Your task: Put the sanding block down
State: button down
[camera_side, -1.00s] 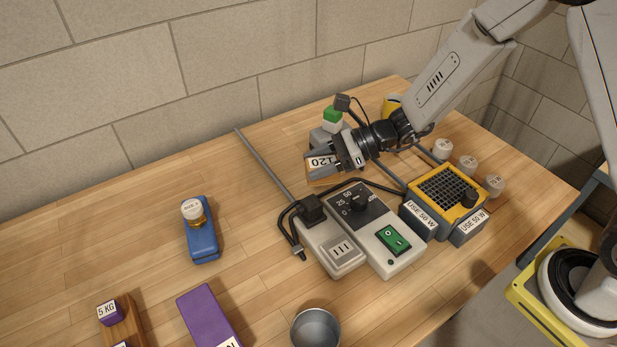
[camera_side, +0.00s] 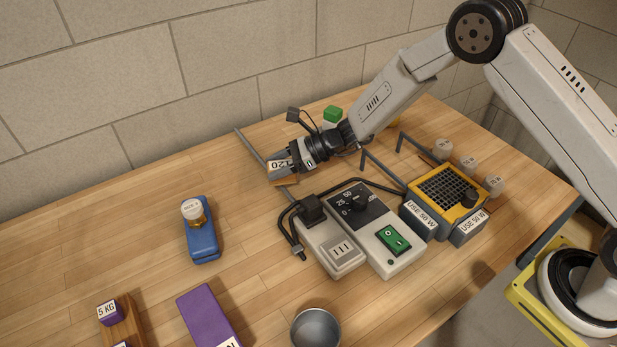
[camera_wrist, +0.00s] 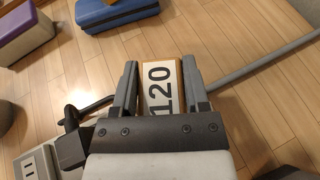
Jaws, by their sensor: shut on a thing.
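The sanding block (camera_side: 279,168) carries a white label reading 120. My gripper (camera_side: 284,171) is shut on it near the grey rod at the back of the table. In the wrist view the block (camera_wrist: 161,88) sits between the two fingers of my gripper (camera_wrist: 160,85), its label facing the camera and a thin brown edge showing. In the side view it appears held low over the table; I cannot tell whether it touches the wood.
A grey rod (camera_side: 251,150) lies beside the block. In front stand a power strip (camera_side: 334,246) with a plugged black cord and a dial unit (camera_side: 380,235). A blue case (camera_side: 202,240) stands left. Bare wood (camera_side: 150,215) lies further left.

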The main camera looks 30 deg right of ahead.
aim_at(271, 170)
jog(key=shift+w+a+f, duration=0.25)
jog(key=shift+w+f, duration=0.4)
jog(key=shift+f, duration=0.15)
jog(key=shift+w+a+f, duration=0.1)
jog(key=shift+w+f, duration=0.15)
jog(key=shift+f, duration=1.6)
jog(key=shift+f, duration=0.1)
jog(key=shift+c, duration=0.4)
grip_release()
